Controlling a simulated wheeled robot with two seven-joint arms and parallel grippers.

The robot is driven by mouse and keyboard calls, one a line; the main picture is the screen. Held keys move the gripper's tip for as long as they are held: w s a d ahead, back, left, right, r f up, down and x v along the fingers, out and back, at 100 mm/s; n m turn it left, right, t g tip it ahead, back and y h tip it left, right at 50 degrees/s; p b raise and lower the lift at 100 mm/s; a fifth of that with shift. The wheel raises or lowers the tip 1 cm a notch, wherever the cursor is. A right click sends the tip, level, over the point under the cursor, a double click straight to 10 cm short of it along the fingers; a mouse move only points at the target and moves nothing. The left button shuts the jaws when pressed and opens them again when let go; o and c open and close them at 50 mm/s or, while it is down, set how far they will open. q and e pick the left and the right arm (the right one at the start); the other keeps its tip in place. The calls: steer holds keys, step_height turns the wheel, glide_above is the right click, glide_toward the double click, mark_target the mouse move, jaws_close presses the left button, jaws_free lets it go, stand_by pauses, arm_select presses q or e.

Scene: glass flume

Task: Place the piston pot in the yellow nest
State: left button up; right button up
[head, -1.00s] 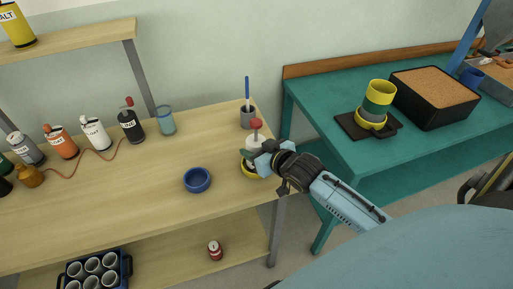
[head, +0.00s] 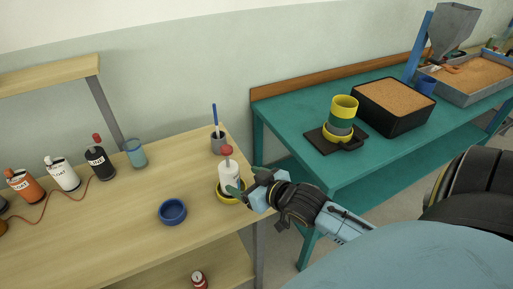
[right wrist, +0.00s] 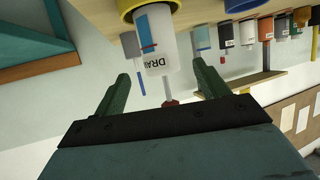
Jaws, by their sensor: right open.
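The piston pot (head: 228,178), white with a red knob on top, stands upright in the yellow nest (head: 222,197) near the right end of the wooden bench. In the right wrist view the pot (right wrist: 157,35) appears upside down, part of its lettering showing, with the yellow nest (right wrist: 126,9) around its base. My right gripper (head: 247,184) is open just right of the pot. In the right wrist view its fingers (right wrist: 161,72) stand apart, with the pot mostly beyond their tips and not clasped. My left gripper is not in view.
A blue bowl (head: 172,211) sits left of the nest, and a grey cup with a blue-handled tool (head: 217,143) stands behind. Bottles (head: 98,160) line the back left. The teal table (head: 310,172) holds a yellow-and-green stack (head: 342,113) and a black box (head: 396,107).

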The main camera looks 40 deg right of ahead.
steer(key=shift+v, duration=2.2)
